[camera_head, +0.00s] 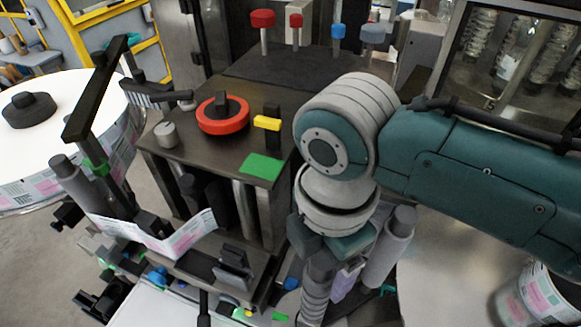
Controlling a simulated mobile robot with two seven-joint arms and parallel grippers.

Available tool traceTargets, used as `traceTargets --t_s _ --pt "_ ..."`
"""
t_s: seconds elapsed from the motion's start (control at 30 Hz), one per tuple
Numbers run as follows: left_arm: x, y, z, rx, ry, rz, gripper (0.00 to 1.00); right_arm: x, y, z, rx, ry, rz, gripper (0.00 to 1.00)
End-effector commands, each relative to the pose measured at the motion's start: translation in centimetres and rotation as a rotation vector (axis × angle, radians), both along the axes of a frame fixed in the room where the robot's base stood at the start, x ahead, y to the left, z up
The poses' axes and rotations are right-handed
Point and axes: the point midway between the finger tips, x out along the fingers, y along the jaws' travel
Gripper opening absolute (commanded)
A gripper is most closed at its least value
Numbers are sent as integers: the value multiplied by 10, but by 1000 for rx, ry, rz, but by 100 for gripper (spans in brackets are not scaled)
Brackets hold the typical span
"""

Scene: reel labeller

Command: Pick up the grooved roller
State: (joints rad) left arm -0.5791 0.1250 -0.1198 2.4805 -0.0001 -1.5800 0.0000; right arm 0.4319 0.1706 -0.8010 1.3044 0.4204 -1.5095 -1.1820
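A grey ribbed cylinder, which looks like the grooved roller (317,291), stands in the lower middle of the head view, and its lower end is cut off by the picture edge. My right gripper (343,244) points down from the teal and grey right arm, directly above and beside the roller's upper end. Its fingers are mostly hidden by the wrist, so I cannot tell whether they touch the roller or how far apart they are. My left gripper is not in view.
A smooth grey roller (390,247) stands just right of my gripper. The labeller's dark metal top (190,165) carries a red-ringed knob (222,114) and a yellow handle (267,123). A large white label reel (60,135) is at left. A label roll (537,297) sits at lower right.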

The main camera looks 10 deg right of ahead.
Motion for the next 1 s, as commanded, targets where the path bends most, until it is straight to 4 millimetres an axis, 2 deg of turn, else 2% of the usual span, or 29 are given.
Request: traceTargets --t_s 0.07,0.67,1.0 --pt "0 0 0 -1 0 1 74 0 0 0 0 0 0 67" --pt "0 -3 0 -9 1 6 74 0 0 1 0 1 -1 0" --pt "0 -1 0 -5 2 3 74 0 0 1 0 1 -1 0"
